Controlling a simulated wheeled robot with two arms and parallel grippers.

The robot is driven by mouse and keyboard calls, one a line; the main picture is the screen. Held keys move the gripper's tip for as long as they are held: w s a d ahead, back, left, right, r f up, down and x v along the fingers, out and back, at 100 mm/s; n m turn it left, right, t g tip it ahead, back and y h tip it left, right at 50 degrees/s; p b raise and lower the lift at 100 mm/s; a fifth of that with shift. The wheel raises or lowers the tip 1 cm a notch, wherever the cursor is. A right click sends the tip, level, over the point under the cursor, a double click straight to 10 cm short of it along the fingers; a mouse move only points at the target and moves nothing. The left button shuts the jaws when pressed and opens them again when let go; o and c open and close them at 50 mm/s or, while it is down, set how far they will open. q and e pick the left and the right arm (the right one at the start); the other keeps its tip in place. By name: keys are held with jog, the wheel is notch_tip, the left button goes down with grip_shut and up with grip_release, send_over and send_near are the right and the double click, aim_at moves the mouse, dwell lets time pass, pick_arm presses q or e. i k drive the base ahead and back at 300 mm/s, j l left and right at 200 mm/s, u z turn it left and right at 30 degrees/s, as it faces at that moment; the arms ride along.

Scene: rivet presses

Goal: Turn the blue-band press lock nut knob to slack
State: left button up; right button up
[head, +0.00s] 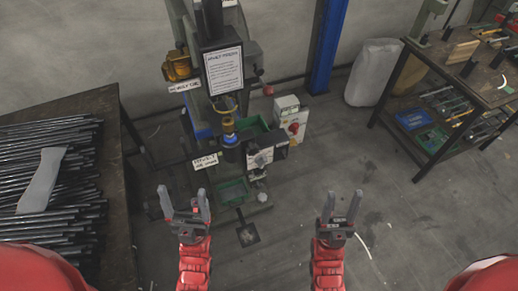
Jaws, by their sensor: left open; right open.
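A rivet press (212,50) stands upright ahead of me, left of the middle in the head view, with a white printed sign on its front. A blue band (230,139) circles the lower part of its spindle. A small brass-coloured collar (228,121) sits just above the band; I cannot tell whether it is the lock nut knob or how it is set. My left gripper (183,196) is open and empty, low in front of the press and left of the band. My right gripper (342,202) is open and empty, farther right over the floor. Neither touches the press.
A table (118,150) with many dark rods and a pale flat piece stands at the left. A box with a red button (292,125) is beside the press. A workbench (420,52) with tools is at the right. The floor between is mostly clear.

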aim_at(283, 153)
jog(key=i+j+z, duration=0.15)
jog(key=z, duration=0.35)
jog(key=i+j+z, duration=0.15)
jog(key=z, duration=0.3)
